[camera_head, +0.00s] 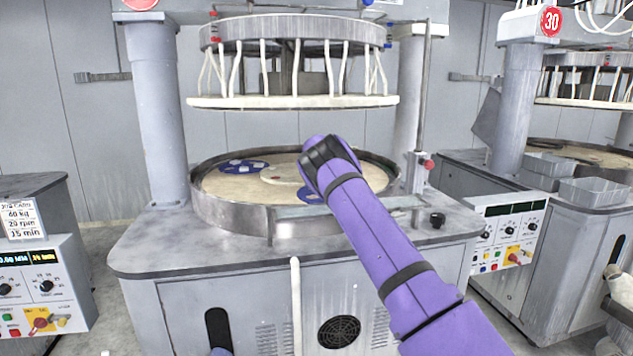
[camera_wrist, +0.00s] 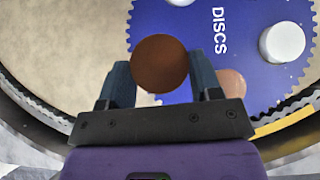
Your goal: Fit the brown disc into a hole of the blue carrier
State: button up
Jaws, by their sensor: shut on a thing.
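My gripper (camera_wrist: 160,80) is shut on a brown disc (camera_wrist: 160,60), held between its two dark blue fingers. In the wrist view the disc overlaps the blue toothed carrier (camera_wrist: 240,50), marked "DISCS"; its height above the carrier is hard to tell. A white disc (camera_wrist: 283,42) sits in the carrier at the right. A round tan-pink spot (camera_wrist: 233,83) shows beside the right finger; I cannot tell if it is an open hole or a disc. In the head view part of a blue carrier (camera_head: 309,196) shows beside my wrist, which hides my fingers and the disc.
Another blue carrier (camera_head: 243,168) with white discs lies at the left on the beige platen (camera_head: 225,184). A metal rim (camera_head: 238,217) surrounds the platen. An upper plate (camera_head: 293,102) with hanging hoses is above. A raised round centre piece (camera_head: 280,174) stands mid-platen.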

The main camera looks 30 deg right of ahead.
jog(key=shift+s+f+x, duration=0.1)
jog(key=shift+f+x, duration=0.05)
jog(key=shift+x, duration=0.8)
jog(key=shift+s+f+x, duration=0.15)
jog(key=shift+x, duration=0.8)
jog(key=shift+w+f, duration=0.1)
jog(key=shift+f, duration=1.45)
jog(key=shift+f, duration=0.2)
